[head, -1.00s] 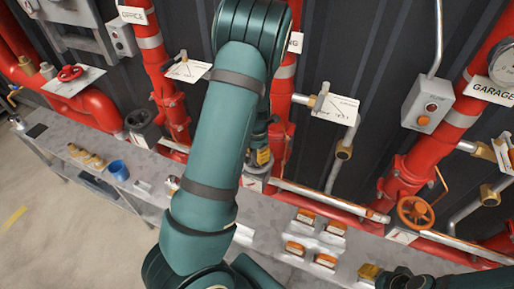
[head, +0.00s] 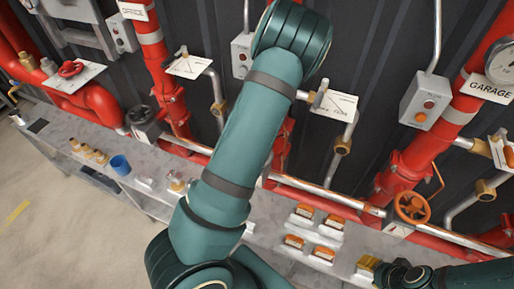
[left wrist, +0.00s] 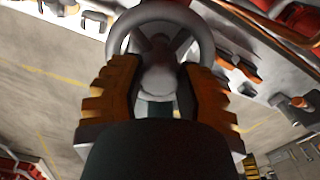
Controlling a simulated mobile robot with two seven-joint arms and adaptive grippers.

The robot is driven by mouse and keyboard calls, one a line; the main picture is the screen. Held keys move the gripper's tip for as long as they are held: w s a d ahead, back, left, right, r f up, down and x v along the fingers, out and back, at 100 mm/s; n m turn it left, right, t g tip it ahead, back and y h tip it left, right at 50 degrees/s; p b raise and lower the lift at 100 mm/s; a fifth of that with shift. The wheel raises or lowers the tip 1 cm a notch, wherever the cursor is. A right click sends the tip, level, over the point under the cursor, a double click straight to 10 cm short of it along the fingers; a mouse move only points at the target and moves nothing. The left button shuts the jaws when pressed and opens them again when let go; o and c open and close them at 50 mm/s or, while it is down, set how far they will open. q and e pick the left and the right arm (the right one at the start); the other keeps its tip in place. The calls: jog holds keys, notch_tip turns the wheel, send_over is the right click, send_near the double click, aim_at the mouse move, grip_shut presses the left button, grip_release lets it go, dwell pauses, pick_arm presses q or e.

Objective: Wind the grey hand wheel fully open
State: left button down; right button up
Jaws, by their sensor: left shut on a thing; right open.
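The grey hand wheel (left wrist: 163,14) fills the upper middle of the left wrist view, with its round rim, spokes and hub. My left gripper (left wrist: 158,85) has its two orange-and-black ridged fingers on either side of the hub area and is shut on the wheel. In the head view my left arm covers the left gripper and the grey wheel. My right gripper (head: 410,274) is low at the right edge of the head view, above the bench. It is open, and its fingers are small and dark there.
An orange hand wheel (head: 412,207) sits on the right red pipe. A small red wheel (head: 70,69) is at the far left. Pipes line the dark wall.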

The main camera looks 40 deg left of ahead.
pick_arm(q)
jog(key=shift+s+d+f, duration=0.1)
jog(key=n, duration=0.5)
jog(key=shift+s+f+n, duration=0.1)
jog(key=shift+n, duration=1.4)
jog(key=c, duration=0.8)
grip_release()
jog(key=shift+o, duration=0.2)
jog(key=shift+r, duration=0.2)
